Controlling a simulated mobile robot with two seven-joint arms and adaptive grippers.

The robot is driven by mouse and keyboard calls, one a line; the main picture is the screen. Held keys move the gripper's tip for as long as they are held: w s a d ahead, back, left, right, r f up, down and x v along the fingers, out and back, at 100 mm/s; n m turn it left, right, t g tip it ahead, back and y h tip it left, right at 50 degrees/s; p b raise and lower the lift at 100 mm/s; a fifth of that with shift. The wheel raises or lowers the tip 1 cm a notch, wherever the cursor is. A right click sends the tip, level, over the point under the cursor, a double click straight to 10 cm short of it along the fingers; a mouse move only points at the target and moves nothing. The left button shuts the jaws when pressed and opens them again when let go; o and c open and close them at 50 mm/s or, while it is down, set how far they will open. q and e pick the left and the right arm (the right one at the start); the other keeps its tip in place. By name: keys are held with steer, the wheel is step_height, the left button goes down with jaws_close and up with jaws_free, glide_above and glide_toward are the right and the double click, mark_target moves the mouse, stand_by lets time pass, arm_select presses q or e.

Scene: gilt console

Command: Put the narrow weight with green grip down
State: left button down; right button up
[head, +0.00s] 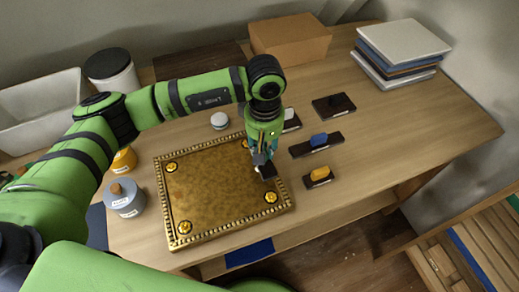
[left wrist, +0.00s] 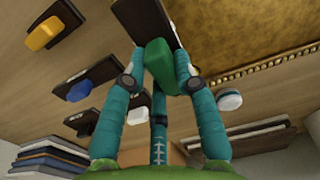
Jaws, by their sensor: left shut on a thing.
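My left gripper (head: 264,157) points down over the right part of the gilt panel (head: 215,190), and its fingers hide most of what it holds. In the left wrist view the gripper (left wrist: 160,78) is shut on the green grip (left wrist: 159,60) of the narrow weight, whose dark flat base (left wrist: 150,18) extends past the fingers. In the head view the dark base (head: 267,172) shows just below the fingertips, near the panel's right border. I cannot tell whether it touches the panel. My right gripper is not in view.
Right of the panel are weights with yellow (head: 320,175), blue (head: 318,139), black (head: 335,103) and white (head: 291,120) grips. A white round item (head: 220,120) stands behind it, and a grey jar (head: 125,197) stands left. Books (head: 400,50) and a box (head: 290,37) are farther back. The right tabletop is clear.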

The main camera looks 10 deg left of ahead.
arm_select(q)
steer(key=shift+s+a+f, duration=0.15)
steer(key=shift+a, duration=0.15)
steer(key=shift+f, duration=0.25)
step_height(320, 180, down, 3)
steer(key=shift+f+p, duration=0.15)
steer(key=shift+p, duration=0.9)
steer(key=shift+f, duration=0.2)
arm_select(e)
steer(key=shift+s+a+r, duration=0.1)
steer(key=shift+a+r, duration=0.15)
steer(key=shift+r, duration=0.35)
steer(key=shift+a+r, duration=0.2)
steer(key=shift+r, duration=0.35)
arm_select(q)
steer(key=shift+f, duration=0.1)
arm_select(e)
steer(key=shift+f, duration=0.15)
arm_select(q)
steer(key=shift+f+b, duration=0.1)
steer(key=shift+b, duration=0.25)
steer(key=c, duration=1)
jaws_free()
steer(key=shift+o, duration=0.2)
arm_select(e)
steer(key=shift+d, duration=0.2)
